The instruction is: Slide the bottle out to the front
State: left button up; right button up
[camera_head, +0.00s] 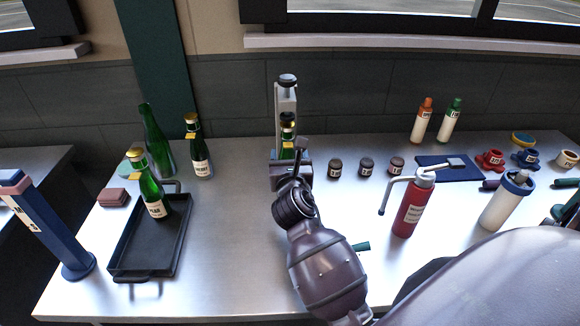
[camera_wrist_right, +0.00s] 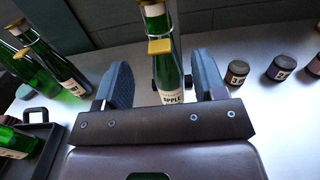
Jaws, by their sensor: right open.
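A green bottle (camera_head: 288,138) stands upright in the grey capsuling machine (camera_head: 286,100) at the back middle of the bench. My right gripper (camera_head: 292,170) is in front of the machine and hides the bottle's lower part in the head view. In the right wrist view its open fingers (camera_wrist_right: 161,78) appear on either side of the bottle, with gaps on both sides. My left gripper is not in view.
A black tray (camera_head: 145,262) with a bottle (camera_head: 151,188) stands on the left, with two more bottles (camera_head: 198,150) behind. Several dark jars (camera_head: 366,167) stand right of the machine. A red bottle (camera_head: 410,208) is at right. The bench front-left of my arm is clear.

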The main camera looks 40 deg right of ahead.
aim_at(288, 142)
jog(key=shift+x, duration=3)
grip_shut()
